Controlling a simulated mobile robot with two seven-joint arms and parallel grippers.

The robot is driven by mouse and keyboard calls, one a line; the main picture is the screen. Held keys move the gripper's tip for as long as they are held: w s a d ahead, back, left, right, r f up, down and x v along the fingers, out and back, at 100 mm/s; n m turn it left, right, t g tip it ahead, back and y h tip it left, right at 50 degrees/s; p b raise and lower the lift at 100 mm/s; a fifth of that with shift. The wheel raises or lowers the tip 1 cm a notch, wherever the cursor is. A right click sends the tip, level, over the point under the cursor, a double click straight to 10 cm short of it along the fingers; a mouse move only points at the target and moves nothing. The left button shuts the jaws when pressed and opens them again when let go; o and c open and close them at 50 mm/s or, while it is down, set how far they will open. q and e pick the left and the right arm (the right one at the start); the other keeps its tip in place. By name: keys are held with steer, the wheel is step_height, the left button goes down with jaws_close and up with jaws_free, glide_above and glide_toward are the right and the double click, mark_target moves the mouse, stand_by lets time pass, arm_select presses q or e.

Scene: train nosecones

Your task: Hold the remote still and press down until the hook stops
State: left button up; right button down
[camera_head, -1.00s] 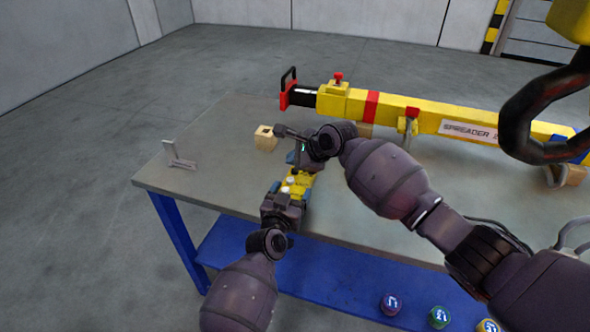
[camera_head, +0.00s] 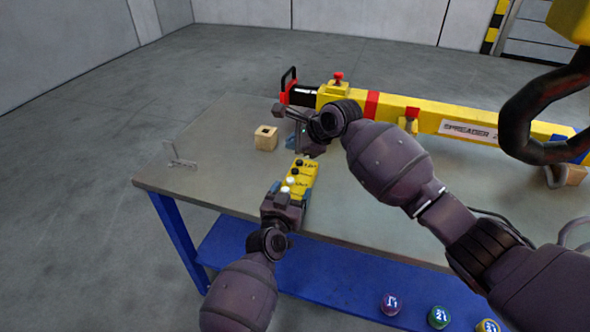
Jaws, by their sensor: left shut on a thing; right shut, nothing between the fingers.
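The yellow remote (camera_head: 302,176) with white and dark buttons lies at the table's front edge. My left gripper (camera_head: 287,192) is shut on the remote's near end. My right gripper (camera_head: 303,150) is shut and empty, a little beyond the remote's far end and apart from its buttons as far as I can see. Part of the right gripper's tip is hidden by its own wrist. The hook (camera_head: 545,100), dark and curved, hangs at the upper right above the yellow spreader beam (camera_head: 455,122).
The spreader beam with a red handle lies across the back of the grey table (camera_head: 215,150). A wooden block (camera_head: 265,138) and a small metal bracket (camera_head: 178,155) stand on the left.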

stand_by(0.4)
arm_select(q)
steer(key=o, duration=1.2)
steer(key=shift+s, duration=0.1)
